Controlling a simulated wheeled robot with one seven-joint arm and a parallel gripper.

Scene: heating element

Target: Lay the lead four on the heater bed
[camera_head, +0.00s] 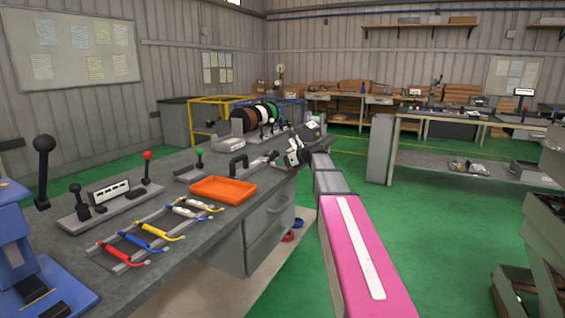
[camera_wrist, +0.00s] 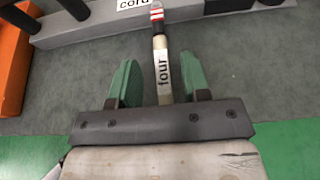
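The lead marked "four" (camera_wrist: 162,68) lies on the grey bench top in the wrist view, pale with a red-and-white banded end pointing away from me. My gripper (camera_wrist: 162,90) is open, its two green fingers apart on either side of the lead, with gaps to both. Its near end is hidden behind the gripper body. In the head view my gripper (camera_head: 297,155) is over the bench's right edge, beyond the orange tray; the lead is too small to pick out there. I cannot tell which fixture is the heater bed.
A grey block (camera_wrist: 85,28) with a label reading "cord" lies beyond the lead. The orange tray (camera_head: 222,189) is left of my gripper. Several coloured handles lie on a rack (camera_head: 140,242) nearer on the bench. Lever fixtures (camera_head: 110,197) stand behind them.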

